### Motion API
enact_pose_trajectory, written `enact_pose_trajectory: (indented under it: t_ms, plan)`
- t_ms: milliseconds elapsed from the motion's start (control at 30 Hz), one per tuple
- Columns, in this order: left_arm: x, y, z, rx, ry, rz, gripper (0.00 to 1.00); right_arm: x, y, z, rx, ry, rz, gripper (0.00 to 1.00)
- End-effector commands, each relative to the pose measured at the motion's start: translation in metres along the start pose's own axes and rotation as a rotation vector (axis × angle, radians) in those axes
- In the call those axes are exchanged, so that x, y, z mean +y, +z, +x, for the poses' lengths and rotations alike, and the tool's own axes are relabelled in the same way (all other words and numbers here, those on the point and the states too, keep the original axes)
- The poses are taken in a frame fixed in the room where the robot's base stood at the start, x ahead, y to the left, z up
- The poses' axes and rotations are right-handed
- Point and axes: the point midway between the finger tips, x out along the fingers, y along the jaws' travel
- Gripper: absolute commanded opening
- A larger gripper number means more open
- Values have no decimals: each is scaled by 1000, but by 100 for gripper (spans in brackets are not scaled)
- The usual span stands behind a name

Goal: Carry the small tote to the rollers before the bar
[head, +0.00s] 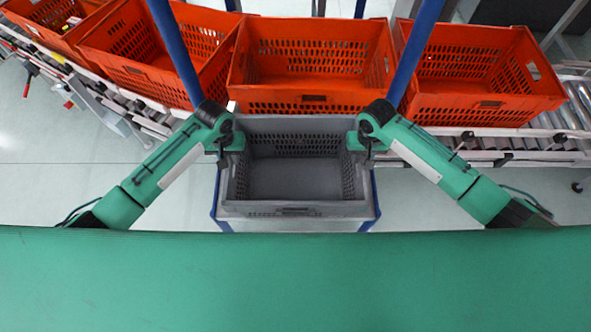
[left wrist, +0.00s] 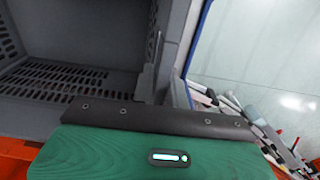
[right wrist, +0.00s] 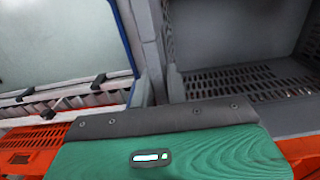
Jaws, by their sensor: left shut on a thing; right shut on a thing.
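The small grey tote (head: 295,209) is in the middle of the head view, empty and with slotted walls. My left gripper (head: 224,150) is shut on its left side wall, and my right gripper (head: 367,150) is shut on its right side wall. In the left wrist view the tote's inside (left wrist: 70,80) shows beyond the gripper (left wrist: 155,85). In the right wrist view the tote (right wrist: 240,75) shows to the right of the gripper (right wrist: 165,80). The rollers (head: 560,115) run behind the tote, mostly covered by orange totes. I cannot tell which part is the bar.
Several large orange totes (head: 315,65) stand in a row on the conveyor beyond the grey tote. A blue-framed stand (head: 373,205) is under the grey tote, with blue uprights (head: 415,50) rising on both sides. Open floor (head: 60,190) lies left and right.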

Motion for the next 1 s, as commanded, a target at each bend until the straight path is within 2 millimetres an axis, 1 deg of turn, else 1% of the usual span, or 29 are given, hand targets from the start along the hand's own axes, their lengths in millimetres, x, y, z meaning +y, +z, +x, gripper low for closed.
enact_pose_trajectory:
  t_ms: [267,700,833,1000]
  plan:
    - [0,-1,-10,1,0,-1,0,0,0,-10,1,0,1,0]
    - [0,0,-45,1,-1,-1,0,0,0,-45,1,0,1,0]
    - [0,0,-50,1,-1,-2,0,0,0,-50,1,0,1,0]
    - [0,0,-51,1,0,-2,0,0,0,-51,1,0,1,0]
